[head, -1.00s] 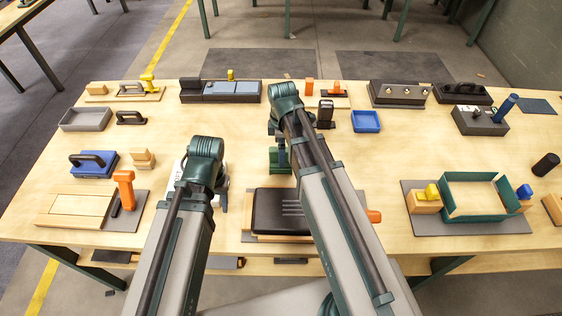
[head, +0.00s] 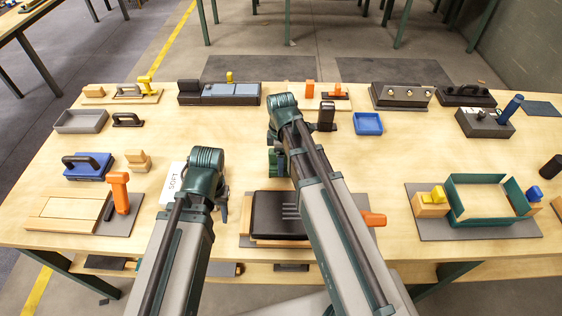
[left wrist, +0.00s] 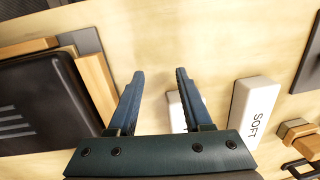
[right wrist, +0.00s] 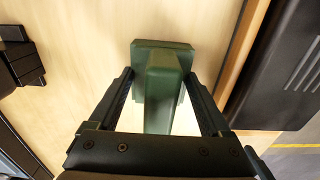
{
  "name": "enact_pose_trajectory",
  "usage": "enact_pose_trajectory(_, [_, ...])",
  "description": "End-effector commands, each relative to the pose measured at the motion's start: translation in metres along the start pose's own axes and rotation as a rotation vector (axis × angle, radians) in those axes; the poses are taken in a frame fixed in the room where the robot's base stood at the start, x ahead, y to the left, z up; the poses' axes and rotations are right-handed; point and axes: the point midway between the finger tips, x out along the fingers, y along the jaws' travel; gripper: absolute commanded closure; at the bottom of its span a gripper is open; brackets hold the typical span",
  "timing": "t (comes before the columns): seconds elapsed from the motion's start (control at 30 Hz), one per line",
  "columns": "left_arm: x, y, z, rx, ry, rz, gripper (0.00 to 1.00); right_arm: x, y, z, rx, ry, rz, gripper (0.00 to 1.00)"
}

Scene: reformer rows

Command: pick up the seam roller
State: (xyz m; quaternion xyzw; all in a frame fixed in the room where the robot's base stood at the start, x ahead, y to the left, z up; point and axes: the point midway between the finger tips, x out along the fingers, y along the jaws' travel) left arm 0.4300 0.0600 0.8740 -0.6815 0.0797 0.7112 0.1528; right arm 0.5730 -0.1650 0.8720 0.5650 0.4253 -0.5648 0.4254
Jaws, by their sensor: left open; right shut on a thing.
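I cannot tell for certain which thing is the seam roller. My right gripper (right wrist: 160,88) is shut on a green T-shaped tool (right wrist: 163,57), with its wide block beyond the fingertips. In the head view this green tool (head: 277,160) shows partly behind my right arm.
A black padded block (head: 281,213) lies between my arms, with an orange handle (head: 374,219) at its right. An orange-handled tool (head: 119,188) stands at the left. A green frame (head: 480,218) is at the right.

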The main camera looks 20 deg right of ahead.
Motion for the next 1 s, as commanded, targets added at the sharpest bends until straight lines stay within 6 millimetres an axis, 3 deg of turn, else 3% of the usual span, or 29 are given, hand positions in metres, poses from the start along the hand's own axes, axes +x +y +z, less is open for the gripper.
enact_pose_trajectory(0.03, [0.000,0.000,0.000,0.000,0.000,0.000,0.50,0.000,0.000,0.000,0.000,0.000,0.000,0.77])
enact_pose_trajectory(0.13, [0.000,0.000,0.000,0.000,0.000,0.000,0.50,0.000,0.000,0.000,0.000,0.000,0.000,0.95])
enact_pose_trajectory(0.57, [-0.008,-0.001,0.001,0.000,0.000,0.000,0.50,-0.008,0.000,0.000,0.000,0.000,0.000,1.00])
enact_pose_trajectory(0.77, [-0.029,-0.003,0.002,0.000,0.000,0.000,0.50,-0.029,0.000,0.000,0.000,0.000,0.000,1.00])
enact_pose_trajectory(1.0, [-0.066,-0.006,0.004,0.000,0.000,0.000,0.50,-0.067,0.000,0.000,0.000,0.000,0.000,1.00])
